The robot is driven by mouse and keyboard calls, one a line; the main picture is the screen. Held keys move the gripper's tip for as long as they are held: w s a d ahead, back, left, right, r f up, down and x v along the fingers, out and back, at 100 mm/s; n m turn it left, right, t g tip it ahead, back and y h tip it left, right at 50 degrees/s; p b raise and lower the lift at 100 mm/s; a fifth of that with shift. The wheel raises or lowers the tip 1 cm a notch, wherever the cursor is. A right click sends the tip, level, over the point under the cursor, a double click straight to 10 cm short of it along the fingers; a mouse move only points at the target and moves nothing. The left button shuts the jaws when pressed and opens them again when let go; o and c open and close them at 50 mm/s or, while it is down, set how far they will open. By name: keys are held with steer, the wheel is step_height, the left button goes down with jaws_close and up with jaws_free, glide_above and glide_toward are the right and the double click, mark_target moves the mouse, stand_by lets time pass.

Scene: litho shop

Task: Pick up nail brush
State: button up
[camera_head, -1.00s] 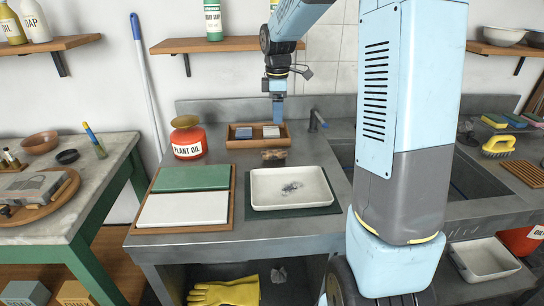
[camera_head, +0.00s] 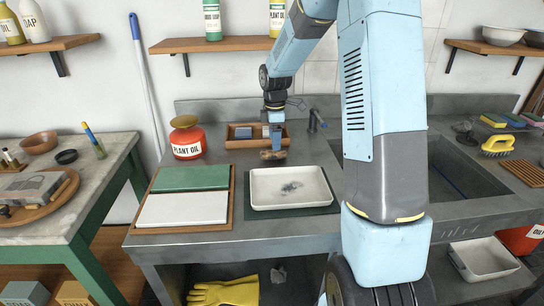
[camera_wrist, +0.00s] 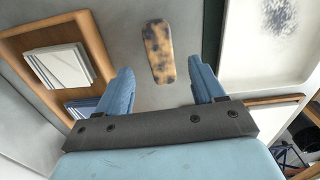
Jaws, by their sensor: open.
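The nail brush, a long rounded piece with a mottled brown tortoiseshell back (camera_wrist: 158,52), lies on the grey metal counter. In the head view it (camera_head: 272,156) shows just in front of a wooden tray, partly hidden by my gripper. My gripper (camera_head: 273,144) points down above it. In the wrist view my gripper (camera_wrist: 160,78) is open and empty, its two blue fingers apart, with the brush ahead and between their lines. Whether the fingertips are level with the brush I cannot tell.
The wooden tray (camera_head: 233,143) holding small blocks stands close behind the brush. A white tray (camera_head: 259,200) sits in front on a dark green mat. A red plant oil can (camera_head: 187,145) is at left. The sink (camera_head: 455,181) and a yellow-handled brush (camera_head: 497,145) lie right.

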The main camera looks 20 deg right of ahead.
mark_target(274, 156)
steer(key=shift+f, duration=2.55)
steer(key=shift+c, duration=0.4)
steer(key=c, duration=1.1)
